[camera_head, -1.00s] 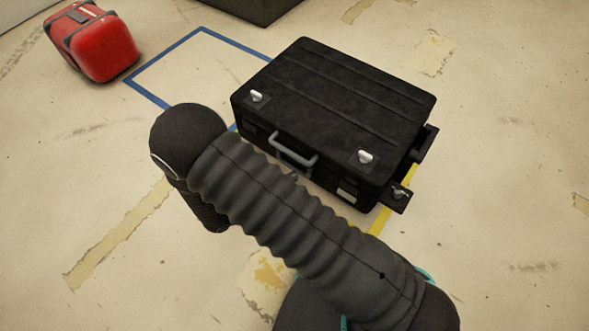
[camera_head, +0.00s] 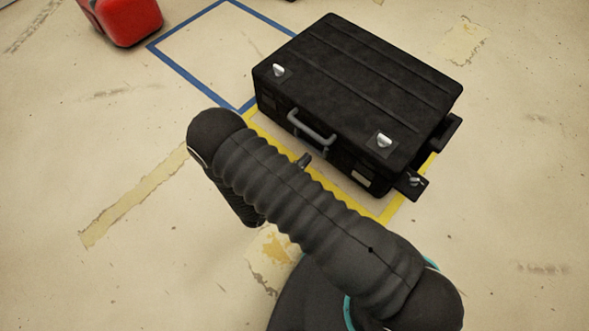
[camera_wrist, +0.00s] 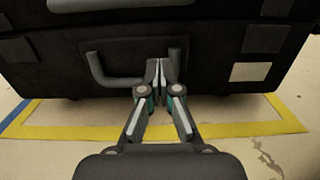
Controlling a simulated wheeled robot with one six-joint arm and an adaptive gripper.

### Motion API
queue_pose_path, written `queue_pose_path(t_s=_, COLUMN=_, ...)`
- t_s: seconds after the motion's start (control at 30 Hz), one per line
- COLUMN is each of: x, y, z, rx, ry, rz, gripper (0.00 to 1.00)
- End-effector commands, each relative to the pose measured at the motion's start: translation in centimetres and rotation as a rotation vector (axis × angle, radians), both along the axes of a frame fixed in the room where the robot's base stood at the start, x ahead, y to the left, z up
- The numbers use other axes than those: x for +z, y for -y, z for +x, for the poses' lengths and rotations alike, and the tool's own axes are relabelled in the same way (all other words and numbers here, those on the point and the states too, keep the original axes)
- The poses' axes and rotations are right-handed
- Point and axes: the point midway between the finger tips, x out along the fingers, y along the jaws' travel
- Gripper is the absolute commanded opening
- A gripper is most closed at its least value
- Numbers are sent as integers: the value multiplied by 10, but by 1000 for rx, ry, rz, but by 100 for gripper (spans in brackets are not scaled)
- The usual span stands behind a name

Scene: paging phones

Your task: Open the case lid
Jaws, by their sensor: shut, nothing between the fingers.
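The black case (camera_head: 350,80) lies flat on the floor with its lid (camera_head: 365,65) shut. Two silver latches, one on the left (camera_head: 278,70) and one on the right (camera_head: 384,140), sit near the lid's front edge. A grey handle (camera_head: 312,128) is on the front face. In the wrist view the handle (camera_wrist: 120,80) is partly covered by my gripper (camera_wrist: 158,68), which is shut and empty before the case front. I cannot tell if it touches the handle. In the head view only a small grey tip of the gripper (camera_head: 304,160) shows past my arm.
Yellow tape (camera_head: 400,203) edges the floor around the case. A small black piece with a silver catch (camera_head: 413,182) sticks out at its right front corner. An empty blue taped outline (camera_head: 190,65) and a red case (camera_head: 130,20) are to the left. The floor at right is clear.

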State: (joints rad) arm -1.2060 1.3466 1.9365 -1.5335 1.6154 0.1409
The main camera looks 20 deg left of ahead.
Motion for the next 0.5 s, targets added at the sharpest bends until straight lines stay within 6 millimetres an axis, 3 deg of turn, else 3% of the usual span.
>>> queue_pose_path(t_s=0.13, x=1, y=11, z=24, rx=-5, ry=-1, rz=1, gripper=0)
queue_pose_path(t_s=0.3, x=27, y=10, z=27, rx=0, ry=0, rz=3, gripper=0)
queue_pose_path(t_s=0.5, x=39, y=12, z=29, rx=-1, ry=-1, rz=1, gripper=0)
